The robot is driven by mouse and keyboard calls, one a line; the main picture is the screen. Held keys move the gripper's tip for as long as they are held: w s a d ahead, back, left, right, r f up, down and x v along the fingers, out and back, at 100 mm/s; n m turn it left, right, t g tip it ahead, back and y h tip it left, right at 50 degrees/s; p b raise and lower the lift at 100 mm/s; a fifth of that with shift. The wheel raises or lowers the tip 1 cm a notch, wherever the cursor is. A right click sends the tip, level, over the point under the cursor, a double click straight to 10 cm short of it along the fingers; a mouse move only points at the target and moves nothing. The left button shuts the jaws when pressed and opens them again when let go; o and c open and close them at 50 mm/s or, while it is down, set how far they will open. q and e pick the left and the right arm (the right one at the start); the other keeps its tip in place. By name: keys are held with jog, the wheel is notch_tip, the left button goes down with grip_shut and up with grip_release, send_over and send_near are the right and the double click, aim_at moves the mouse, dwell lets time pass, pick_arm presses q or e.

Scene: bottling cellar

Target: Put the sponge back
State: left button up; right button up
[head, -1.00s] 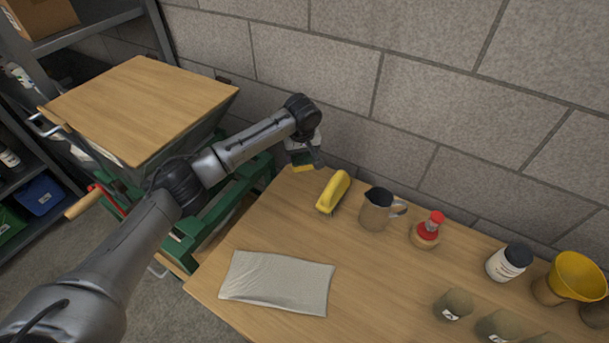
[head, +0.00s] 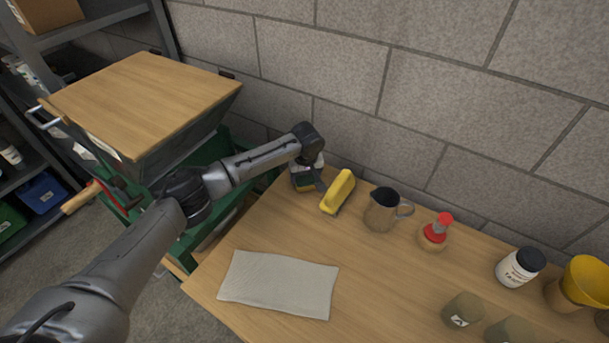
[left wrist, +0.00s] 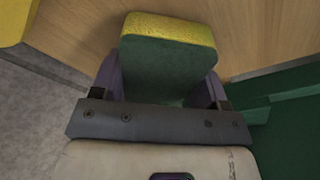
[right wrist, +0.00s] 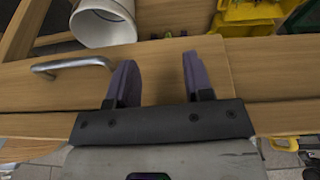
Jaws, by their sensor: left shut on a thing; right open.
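The sponge (left wrist: 168,62) is a green block with a yellow layer. My left gripper (left wrist: 165,88) is shut on it, with a finger on either side. I cannot tell whether the sponge touches the tabletop. My right gripper (right wrist: 155,82) is open and empty in the right wrist view, in front of wooden boards. It is out of the head view.
On the table (head: 245,230) lie a pale cloth (head: 278,284), a jug (head: 382,212), a red-topped bottle (head: 435,232), a white jar (head: 520,267) and a yellow funnel (head: 585,283). A block wall (head: 430,90) runs behind. The table middle is clear.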

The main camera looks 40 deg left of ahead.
aim_at(306, 176)
pick_arm(q)
jog(key=o, duration=0.4)
jog(key=shift+f, duration=0.1)
jog(key=o, duration=0.4)
jog(key=shift+r, duration=0.2)
jog(key=r, duration=0.2)
jog(key=r+p, duration=0.1)
jog(key=r, duration=0.2)
jog(key=d+r+p, duration=0.1)
jog(key=r, duration=0.1)
jog(key=shift+s+r, duration=0.2)
jog(key=shift+s, duration=0.1)
